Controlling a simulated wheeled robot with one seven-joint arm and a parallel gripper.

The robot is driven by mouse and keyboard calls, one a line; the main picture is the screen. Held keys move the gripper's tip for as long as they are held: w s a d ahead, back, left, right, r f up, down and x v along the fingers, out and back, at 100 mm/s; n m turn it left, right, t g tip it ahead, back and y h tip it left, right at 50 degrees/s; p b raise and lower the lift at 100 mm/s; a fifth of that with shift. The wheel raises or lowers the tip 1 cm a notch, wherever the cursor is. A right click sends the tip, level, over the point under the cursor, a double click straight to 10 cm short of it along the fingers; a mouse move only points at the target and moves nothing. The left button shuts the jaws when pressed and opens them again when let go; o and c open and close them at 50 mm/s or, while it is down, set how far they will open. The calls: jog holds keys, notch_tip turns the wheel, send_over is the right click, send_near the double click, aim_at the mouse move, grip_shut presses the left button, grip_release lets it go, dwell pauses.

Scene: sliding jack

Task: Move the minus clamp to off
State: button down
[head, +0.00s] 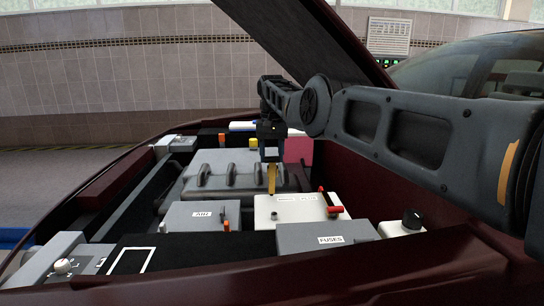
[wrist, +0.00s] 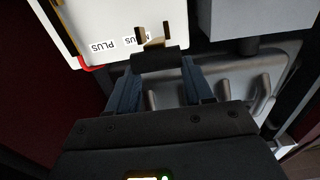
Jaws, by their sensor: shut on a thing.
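The white box (head: 300,214) carries a PLUS label and, left of it, a label largely read as MINUS. It also shows upside down in the wrist view (wrist: 95,20), with the second label partly covered by my fingertips. My gripper (head: 272,190) points down at the minus side of this box. A red clamp handle (head: 336,210) lies at the plus side.
A grey box marked FUSES (head: 325,240) stands in front. A grey box marked ABU or similar (head: 203,215) stands to the left, with an orange lever. A black knob (head: 412,218) is at right. The ribbed grey engine cover (head: 225,172) lies behind. The raised hood (head: 310,40) hangs above.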

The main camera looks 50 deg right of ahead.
jog(key=shift+s+f, duration=0.1)
jog(key=shift+f, duration=0.3)
jog(key=c, duration=0.8)
grip_release()
jog(key=o, duration=0.4)
jog(key=shift+r, duration=0.25)
jog(key=shift+c, duration=0.2)
jog(key=shift+r+p, duration=0.15)
jog(key=shift+p, duration=0.4)
